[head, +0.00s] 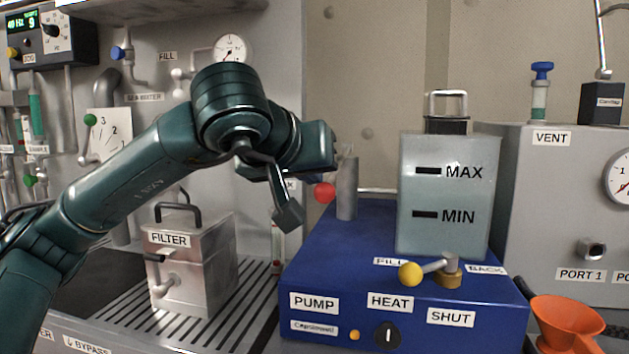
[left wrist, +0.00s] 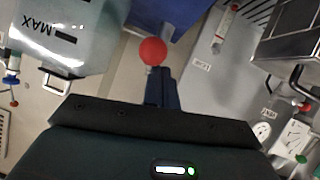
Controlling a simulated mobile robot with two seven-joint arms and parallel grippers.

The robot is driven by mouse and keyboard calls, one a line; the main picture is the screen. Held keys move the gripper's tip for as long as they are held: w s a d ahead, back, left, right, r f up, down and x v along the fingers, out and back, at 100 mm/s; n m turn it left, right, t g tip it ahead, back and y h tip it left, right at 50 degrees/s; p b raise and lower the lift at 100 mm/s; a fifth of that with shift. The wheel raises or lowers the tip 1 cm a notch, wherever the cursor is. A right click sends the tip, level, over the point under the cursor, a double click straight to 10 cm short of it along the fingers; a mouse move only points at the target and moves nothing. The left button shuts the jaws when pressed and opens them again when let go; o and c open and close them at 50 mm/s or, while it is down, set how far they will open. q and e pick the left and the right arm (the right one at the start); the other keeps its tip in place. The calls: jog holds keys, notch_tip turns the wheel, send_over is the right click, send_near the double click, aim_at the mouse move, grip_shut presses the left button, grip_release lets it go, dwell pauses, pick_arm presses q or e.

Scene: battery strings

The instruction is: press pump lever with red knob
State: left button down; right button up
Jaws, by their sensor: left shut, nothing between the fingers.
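The red knob (head: 325,193) sits beside an upright grey cylinder (head: 347,188) at the back left of the blue pump unit (head: 345,245). The lever rod behind the knob is mostly hidden. My left arm reaches in from the left, and its hand is just above the knob in the head view. In the left wrist view my left gripper (left wrist: 160,74) is shut and empty. Its fingertips point at the red knob (left wrist: 152,52) and overlap its near edge; I cannot tell whether they touch. My right gripper is not in view.
On the unit stand a translucent tank (head: 443,230) marked MAX and MIN and a yellow-knobbed valve lever (head: 411,272). A metal filter box (head: 185,275) stands left, under my arm. An orange funnel (head: 566,322) is at front right. The unit's front left top is clear.

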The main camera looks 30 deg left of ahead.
pick_arm(q)
jog(key=v, duration=0.8)
jog(key=shift+s+d+f+p, duration=0.15)
jog(key=shift+s+f+p, duration=0.05)
jog(key=shift+s+p, duration=0.15)
dwell(1.1)
